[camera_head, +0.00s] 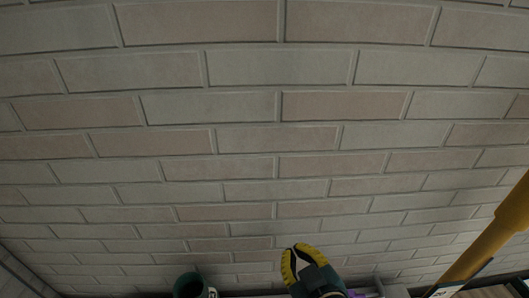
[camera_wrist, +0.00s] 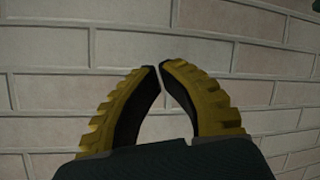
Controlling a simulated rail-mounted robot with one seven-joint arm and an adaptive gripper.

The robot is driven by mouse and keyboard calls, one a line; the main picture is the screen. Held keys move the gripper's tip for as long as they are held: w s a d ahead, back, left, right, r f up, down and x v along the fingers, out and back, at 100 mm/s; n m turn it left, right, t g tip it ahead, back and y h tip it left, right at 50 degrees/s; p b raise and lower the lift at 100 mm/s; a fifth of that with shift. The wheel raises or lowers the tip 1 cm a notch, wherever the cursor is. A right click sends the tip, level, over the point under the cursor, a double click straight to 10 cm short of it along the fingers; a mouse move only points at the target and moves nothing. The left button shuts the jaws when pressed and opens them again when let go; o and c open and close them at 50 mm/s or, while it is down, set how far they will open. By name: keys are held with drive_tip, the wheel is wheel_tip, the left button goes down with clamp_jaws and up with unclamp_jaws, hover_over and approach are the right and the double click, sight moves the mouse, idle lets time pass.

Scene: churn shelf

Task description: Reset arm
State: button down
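My gripper (camera_head: 297,250) shows at the bottom middle of the head view, in front of a brick wall. It has yellow ridged fingers with dark inner pads and a dark body. In the wrist view its two fingertips (camera_wrist: 160,66) come together, with only a thin gap between them. Nothing is held between the fingers. Only brick wall shows beyond them.
The pale brick wall (camera_head: 270,137) fills most of the head view. A dark green round object (camera_head: 188,286) stands at the lower edge, left of my gripper. A thick yellow bar (camera_head: 495,235) slants in at the lower right. Other items at the bottom edge are cut off.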

drive_tip(key=s+a+r+t, duration=0.2)
drive_tip(key=a+r+t, duration=0.25)
drive_tip(key=r, duration=0.85)
drive_tip(key=s+d+r+m+t+h+p, duration=0.25)
drive_tip(key=s+r+m+t, duration=0.35)
drive_tip(key=r, duration=0.7)
wheel_tip(320, 180, up, 18)
drive_tip(key=g+p, duration=0.1)
drive_tip(key=p, duration=1.6)
drive_tip(key=shift+s+a+f, duration=0.15)
drive_tip(key=shift+s+a, duration=0.1)
drive_tip(key=shift+s, duration=0.15)
drive_tip(key=shift+g, duration=0.25)
drive_tip(key=shift+s, duration=0.1)
